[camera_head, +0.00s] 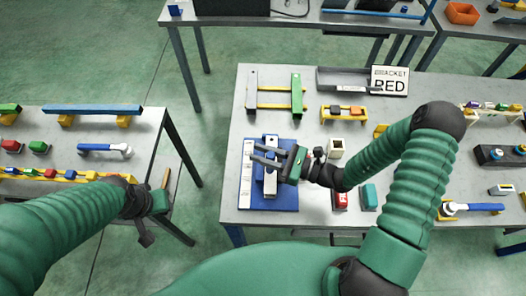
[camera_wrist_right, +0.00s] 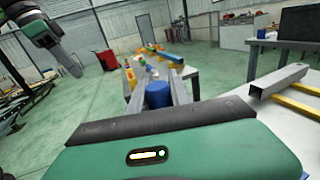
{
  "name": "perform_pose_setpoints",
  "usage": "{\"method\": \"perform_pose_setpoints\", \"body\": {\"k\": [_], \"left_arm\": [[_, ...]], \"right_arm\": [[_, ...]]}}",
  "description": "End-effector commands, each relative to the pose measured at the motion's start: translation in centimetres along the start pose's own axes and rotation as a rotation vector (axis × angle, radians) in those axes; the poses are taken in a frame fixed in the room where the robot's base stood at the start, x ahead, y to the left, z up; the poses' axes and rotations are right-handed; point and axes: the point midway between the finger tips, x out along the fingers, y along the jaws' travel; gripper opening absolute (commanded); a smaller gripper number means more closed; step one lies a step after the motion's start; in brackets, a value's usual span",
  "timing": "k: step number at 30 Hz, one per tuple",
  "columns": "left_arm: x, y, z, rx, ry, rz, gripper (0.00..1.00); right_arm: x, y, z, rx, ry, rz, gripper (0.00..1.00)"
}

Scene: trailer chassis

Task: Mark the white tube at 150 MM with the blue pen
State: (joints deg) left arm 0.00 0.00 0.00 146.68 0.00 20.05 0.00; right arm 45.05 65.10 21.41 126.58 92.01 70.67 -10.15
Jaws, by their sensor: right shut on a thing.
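A blue board (camera_head: 286,187) lies on the middle table, with a white scale strip (camera_head: 246,178) along its left side. The white tube (camera_head: 270,182) lies on the board, right of the strip, partly covered by my right gripper. My right gripper (camera_head: 264,155) reaches in from the right over the board and tube. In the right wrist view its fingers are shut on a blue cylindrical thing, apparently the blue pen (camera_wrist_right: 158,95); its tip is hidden. My left gripper (camera_head: 146,232) hangs between the tables, away from the board; its finger gap is unclear.
Behind the board stands a frame with a green bar (camera_head: 297,94) and a grey bar (camera_head: 252,90). Red and teal blocks (camera_head: 369,196) lie right of the board, near my right arm.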

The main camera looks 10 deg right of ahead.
Motion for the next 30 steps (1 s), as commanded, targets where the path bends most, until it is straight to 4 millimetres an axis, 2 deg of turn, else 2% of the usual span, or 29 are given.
{"method": "perform_pose_setpoints", "body": {"k": [30], "left_arm": [[0.68, 0.00, 0.16, 0.000, 0.000, 0.000, 0.36]], "right_arm": [[-0.02, -0.03, -0.95, -0.001, 0.001, 0.000, 0.00]]}}
